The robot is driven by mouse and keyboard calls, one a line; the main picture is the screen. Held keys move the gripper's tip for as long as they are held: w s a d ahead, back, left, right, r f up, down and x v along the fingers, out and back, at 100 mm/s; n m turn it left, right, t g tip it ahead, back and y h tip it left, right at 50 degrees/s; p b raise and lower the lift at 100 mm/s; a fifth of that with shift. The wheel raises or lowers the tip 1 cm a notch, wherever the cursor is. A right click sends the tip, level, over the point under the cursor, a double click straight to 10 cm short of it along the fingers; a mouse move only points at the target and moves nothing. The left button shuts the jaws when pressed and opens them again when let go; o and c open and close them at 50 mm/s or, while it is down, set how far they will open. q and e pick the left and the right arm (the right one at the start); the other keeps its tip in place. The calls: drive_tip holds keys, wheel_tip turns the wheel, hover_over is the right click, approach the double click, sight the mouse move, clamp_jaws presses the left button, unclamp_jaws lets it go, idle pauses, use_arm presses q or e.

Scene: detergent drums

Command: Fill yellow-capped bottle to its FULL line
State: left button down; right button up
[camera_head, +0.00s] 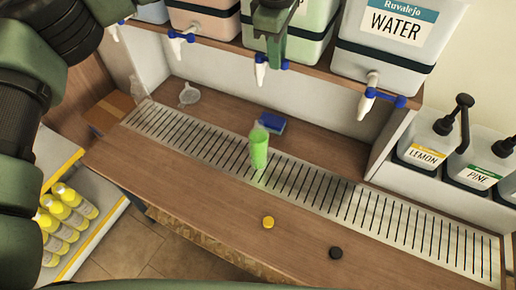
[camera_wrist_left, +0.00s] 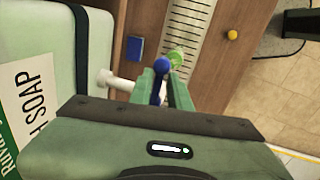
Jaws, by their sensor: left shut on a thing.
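The bottle (camera_head: 259,155) stands upright and uncapped on the slatted drain grate (camera_head: 312,188), filled with bright green liquid over much of its height. Its FULL line cannot be made out. It also shows, partly hidden, in the left wrist view (camera_wrist_left: 176,56). The yellow cap (camera_head: 268,222) lies on the counter in front of the grate. My left gripper (camera_head: 276,62) is shut on the blue tap handle (camera_wrist_left: 161,66) of the green soap drum (camera_head: 312,45), above the bottle. The drum's label partly reads "SOAP" in the left wrist view. No falling stream is discernible. My right gripper is not in view.
A water drum (camera_head: 395,75) with its tap stands to the right. Lemon (camera_head: 425,150) and pine (camera_head: 480,172) pump jugs stand beyond. A blue block (camera_head: 270,123), a clear funnel (camera_head: 189,94) and a black cap (camera_head: 336,253) lie on the counter. Yellow-capped bottles (camera_head: 62,225) fill a low shelf.

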use_arm(q)
drive_tip(key=shift+d+r, duration=0.2)
drive_tip(key=c, duration=1.2)
unclamp_jaws()
drive_tip(key=shift+w, duration=0.1)
drive_tip(key=shift+c, duration=0.2)
drive_tip(key=shift+d+f, duration=0.1)
drive_tip(key=shift+d, duration=0.15)
drive_tip(key=shift+w+a, duration=0.1)
drive_tip(key=shift+a, duration=0.1)
drive_tip(key=shift+o, duration=0.3)
drive_tip(key=shift+w+d, duration=0.1)
drive_tip(key=o, duration=0.3)
drive_tip(key=shift+o, duration=0.2)
